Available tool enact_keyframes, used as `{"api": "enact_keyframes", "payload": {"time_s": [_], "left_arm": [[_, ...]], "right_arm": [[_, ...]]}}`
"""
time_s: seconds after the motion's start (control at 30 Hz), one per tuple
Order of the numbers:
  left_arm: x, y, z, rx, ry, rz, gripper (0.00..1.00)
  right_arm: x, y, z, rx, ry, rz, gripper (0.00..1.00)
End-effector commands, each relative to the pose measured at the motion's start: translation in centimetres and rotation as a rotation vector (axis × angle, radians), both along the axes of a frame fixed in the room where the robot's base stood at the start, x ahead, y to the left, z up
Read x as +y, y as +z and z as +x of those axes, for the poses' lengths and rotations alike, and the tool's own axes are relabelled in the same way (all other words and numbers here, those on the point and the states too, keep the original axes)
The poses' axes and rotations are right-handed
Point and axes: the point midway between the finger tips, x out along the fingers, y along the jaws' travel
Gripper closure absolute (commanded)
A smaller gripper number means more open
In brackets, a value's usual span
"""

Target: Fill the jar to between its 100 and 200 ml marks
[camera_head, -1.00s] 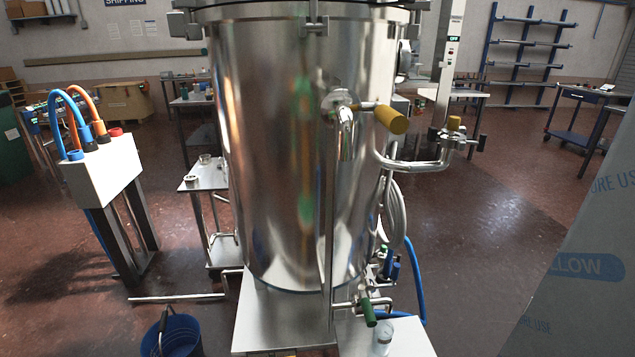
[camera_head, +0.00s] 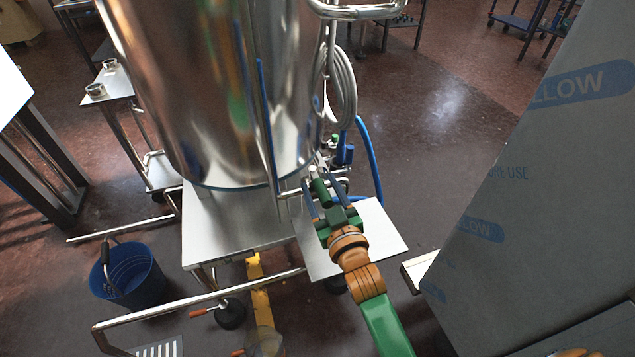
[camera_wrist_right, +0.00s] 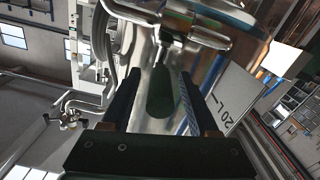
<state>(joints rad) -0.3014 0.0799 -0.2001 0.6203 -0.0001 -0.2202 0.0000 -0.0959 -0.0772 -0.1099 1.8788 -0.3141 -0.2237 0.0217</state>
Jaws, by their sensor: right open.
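The steel tank (camera_head: 215,90) stands on a steel stand, with a thin outlet pipe low on its front. A valve with a green handle (camera_head: 319,191) sits at that outlet. My right gripper (camera_head: 322,196) is open, its two fingers on either side of the green handle. In the right wrist view the dark green handle (camera_wrist_right: 160,95) shows between the open fingers; I cannot tell whether they touch it. The jar is not clearly visible now; my gripper covers the plate area below the valve. My left gripper is not in view.
A steel plate (camera_head: 385,232) extends under the valve. A blue bucket (camera_head: 130,278) stands on the floor at the left. A large film-wrapped grey panel (camera_head: 540,190) fills the right side. A blue hose (camera_head: 371,160) hangs behind the valve. A steel rail crosses the lower left.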

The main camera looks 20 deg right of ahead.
Motion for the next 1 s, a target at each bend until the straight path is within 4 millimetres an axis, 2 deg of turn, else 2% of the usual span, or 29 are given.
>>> {"api": "enact_keyframes", "payload": {"time_s": [0.13,0.43,0.47,0.6,0.67,0.7,1.0], "left_arm": [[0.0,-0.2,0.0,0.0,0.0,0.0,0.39],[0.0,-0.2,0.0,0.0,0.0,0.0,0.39],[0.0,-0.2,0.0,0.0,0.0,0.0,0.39],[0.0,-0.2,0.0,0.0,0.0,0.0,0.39],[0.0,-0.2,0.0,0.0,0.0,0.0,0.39],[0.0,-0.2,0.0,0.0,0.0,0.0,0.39],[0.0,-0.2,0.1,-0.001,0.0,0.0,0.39]], "right_arm": [[0.1,0.0,1.7,0.0,0.0,0.001,0.39],[0.1,-0.1,2.2,0.001,0.001,0.002,0.39],[0.1,-0.1,2.2,0.001,0.001,0.002,0.42],[0.1,-0.1,2.2,0.001,0.001,0.002,0.8],[0.1,-0.1,2.2,0.002,0.001,0.002,0.96],[0.1,-0.1,2.1,0.002,0.001,0.002,1.0],[0.1,-0.1,2.1,0.002,0.001,0.002,1.0]]}}
